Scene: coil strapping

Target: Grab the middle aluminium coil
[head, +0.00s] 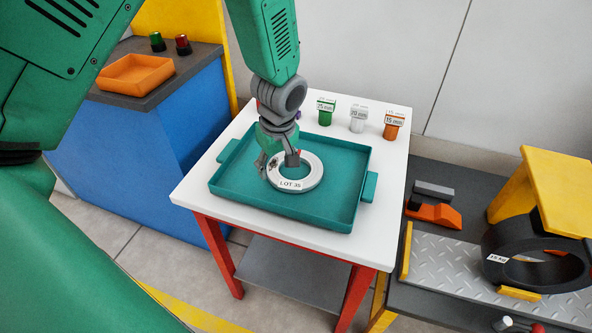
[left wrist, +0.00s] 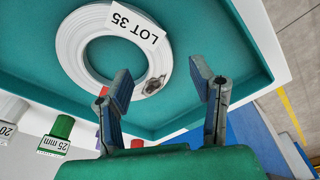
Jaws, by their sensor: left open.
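One white ring-shaped coil (head: 315,171) labelled LOT 35 lies flat in the teal tray (head: 355,195). It also shows in the left wrist view (left wrist: 73,50), with a small dark-grey patch on its rim. No other coil is in the tray. My left gripper (head: 277,161) is open and empty, pointing down at the coil's left rim. In the left wrist view its two fingers (left wrist: 160,82) stand apart, with the patched part of the rim just beyond the gap. Touch and exact height cannot be told. My right gripper is not in view.
The tray is on a white table (head: 386,205). Green, white and orange size markers, the green one (head: 325,112) nearest the gripper, stand behind the tray. A dark coil (head: 535,262) is on the bench at right. An orange bin (head: 135,74) sits on the blue cabinet.

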